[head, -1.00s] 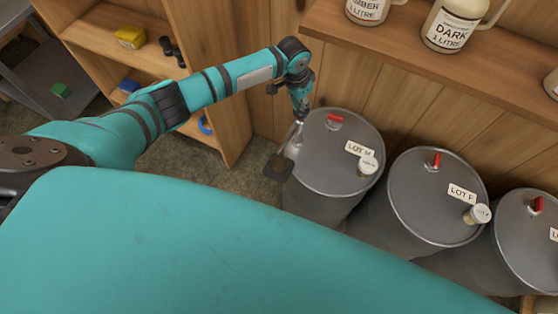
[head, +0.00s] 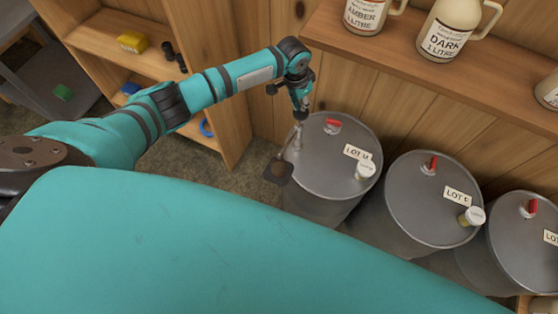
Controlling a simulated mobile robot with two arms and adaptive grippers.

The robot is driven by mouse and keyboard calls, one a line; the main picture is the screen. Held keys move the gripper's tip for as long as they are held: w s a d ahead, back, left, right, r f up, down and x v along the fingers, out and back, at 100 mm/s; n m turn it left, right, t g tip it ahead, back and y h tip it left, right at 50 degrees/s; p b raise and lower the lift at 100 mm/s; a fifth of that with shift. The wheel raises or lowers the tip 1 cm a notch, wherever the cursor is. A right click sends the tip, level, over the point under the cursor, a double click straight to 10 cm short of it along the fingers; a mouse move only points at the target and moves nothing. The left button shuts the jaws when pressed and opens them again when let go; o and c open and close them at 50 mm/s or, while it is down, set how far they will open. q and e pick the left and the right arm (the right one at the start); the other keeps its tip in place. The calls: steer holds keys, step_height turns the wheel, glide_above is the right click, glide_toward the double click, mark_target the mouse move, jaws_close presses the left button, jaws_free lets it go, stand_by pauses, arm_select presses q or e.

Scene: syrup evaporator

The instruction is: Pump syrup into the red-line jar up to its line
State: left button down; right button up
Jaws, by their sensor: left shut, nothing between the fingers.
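My left arm reaches in from the left, and its gripper (head: 300,117) points down at the left edge of the nearest steel drum (head: 325,177), marked LOT M or similar. The gripper is shut with nothing in it. A thin metal piece (head: 298,137) and a dark square plate (head: 277,170) show just below it, at the drum's side; I cannot tell whether they touch the fingers. No jar with a clear red line is in view, and I cannot make out a syrup pump. My right gripper is not in view.
Two more drums (head: 433,195) (head: 525,240) stand to the right, with red bungs and small white-capped containers. A wooden shelf (head: 400,55) above holds jugs labelled AMBER (head: 367,14) and DARK (head: 445,30). A shelf unit (head: 230,100) stands behind my left arm.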

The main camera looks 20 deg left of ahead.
arm_select(q)
steer(key=shift+r, duration=0.15)
step_height(320, 180, up, 2)
steer(key=shift+r+p, duration=0.1)
steer(key=shift+p, duration=1.15)
steer(key=shift+r+p, duration=0.45)
steer(key=shift+r, duration=1.3)
steer(key=shift+d, duration=0.1)
